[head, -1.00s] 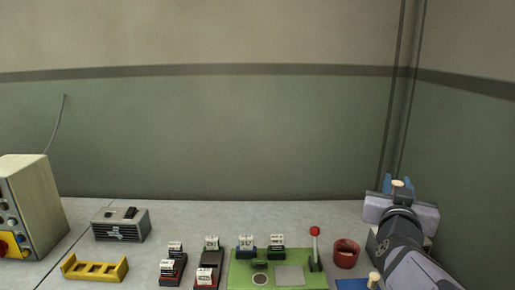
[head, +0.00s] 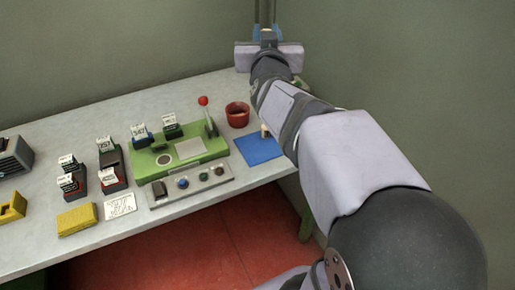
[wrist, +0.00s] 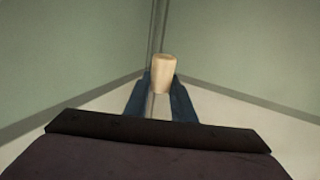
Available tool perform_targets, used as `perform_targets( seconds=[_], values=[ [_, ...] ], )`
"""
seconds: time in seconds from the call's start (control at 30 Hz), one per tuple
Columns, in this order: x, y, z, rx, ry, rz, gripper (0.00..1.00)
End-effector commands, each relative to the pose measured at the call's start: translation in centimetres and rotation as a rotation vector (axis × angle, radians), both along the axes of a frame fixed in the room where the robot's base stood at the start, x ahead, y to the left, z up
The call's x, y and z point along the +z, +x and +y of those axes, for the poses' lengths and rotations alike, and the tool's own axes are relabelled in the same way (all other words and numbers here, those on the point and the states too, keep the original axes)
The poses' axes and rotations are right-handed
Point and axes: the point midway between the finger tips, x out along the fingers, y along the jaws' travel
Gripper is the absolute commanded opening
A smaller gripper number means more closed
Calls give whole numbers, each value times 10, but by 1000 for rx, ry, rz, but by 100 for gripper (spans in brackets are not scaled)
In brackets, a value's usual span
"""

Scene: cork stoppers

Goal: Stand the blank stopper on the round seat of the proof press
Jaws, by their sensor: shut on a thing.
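My gripper (head: 268,36) is raised in the far corner beyond the table, shut on a plain, pale cork stopper (wrist: 164,72). The green proof press (head: 202,167) stands on the table, left of my arm.
A red-knobbed lever (head: 207,118) rises from the press. A red cup (head: 238,114) stands right of it. Dark holders with white labelled tags (head: 108,161) stand left and behind. A button panel (head: 190,186), yellow block (head: 77,219) and written card (head: 120,206) lie in front.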

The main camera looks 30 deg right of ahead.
Motion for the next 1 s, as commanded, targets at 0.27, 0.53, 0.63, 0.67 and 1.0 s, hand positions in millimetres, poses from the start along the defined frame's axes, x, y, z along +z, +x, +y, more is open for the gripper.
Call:
perform_targets(
  seconds=[0.27,0.53,0.63,0.67,1.0],
  values=[
    [-71,0,0,0,0,0,2],
    [-130,0,0,0,0,0,2],
    [-149,0,0,0,0,0,2],
    [-154,0,0,0,0,0,2],
    [-181,0,0,0,0,0,2]
  ],
)
